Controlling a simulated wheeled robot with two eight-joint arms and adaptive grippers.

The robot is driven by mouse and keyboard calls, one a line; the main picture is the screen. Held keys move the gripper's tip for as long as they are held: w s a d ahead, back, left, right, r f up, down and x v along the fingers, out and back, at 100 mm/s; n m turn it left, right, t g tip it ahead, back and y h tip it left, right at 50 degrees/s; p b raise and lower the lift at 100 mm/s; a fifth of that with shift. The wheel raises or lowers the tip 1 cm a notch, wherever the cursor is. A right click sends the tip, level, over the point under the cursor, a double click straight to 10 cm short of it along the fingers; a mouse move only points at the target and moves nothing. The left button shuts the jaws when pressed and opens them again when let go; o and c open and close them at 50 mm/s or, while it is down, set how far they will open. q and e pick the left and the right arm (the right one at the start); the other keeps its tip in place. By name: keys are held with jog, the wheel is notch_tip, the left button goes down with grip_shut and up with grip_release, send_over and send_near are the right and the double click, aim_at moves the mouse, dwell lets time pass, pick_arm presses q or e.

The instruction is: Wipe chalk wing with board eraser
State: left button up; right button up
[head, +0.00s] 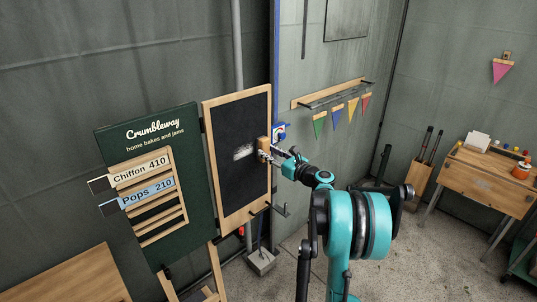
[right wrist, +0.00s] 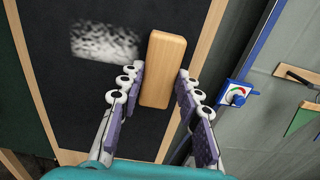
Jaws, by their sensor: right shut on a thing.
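The chalk wing (head: 236,190) is a black panel in a light wood frame, hinged to the right of the green sign. A smudgy white chalk patch (head: 244,152) is near its middle; it also shows in the right wrist view (right wrist: 105,42). The board eraser (head: 262,144) is a wooden block, at the wing's right side, just right of the patch. My right gripper (head: 267,151) is shut on the eraser (right wrist: 168,60), one finger on each side. Whether the eraser touches the board cannot be told. My left gripper is out of view.
The green Crumbleway sign (head: 150,220) with price strips stands left of the wing. A shelf rail (head: 335,92) with pennants is on the wall to the right. A wooden desk (head: 490,182) stands at far right. Open floor lies between.

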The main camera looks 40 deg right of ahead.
jog(key=shift+w, duration=0.1)
jog(key=shift+s+a, duration=0.15)
jog(key=shift+a, duration=0.65)
jog(key=shift+s+a, duration=0.1)
jog(key=shift+a, duration=0.65)
jog(key=shift+w, duration=0.1)
jog(key=shift+s+a, duration=0.2)
jog(key=shift+a, duration=1.3)
jog(key=shift+w, duration=0.1)
jog(key=shift+s+a+b, duration=0.2)
jog(key=shift+a+b, duration=0.1)
jog(key=shift+a, duration=1.25)
jog(key=shift+w, duration=0.1)
jog(key=shift+s+a, duration=0.15)
jog(key=shift+a, duration=0.6)
jog(key=shift+s+a, duration=0.1)
jog(key=shift+a, duration=0.65)
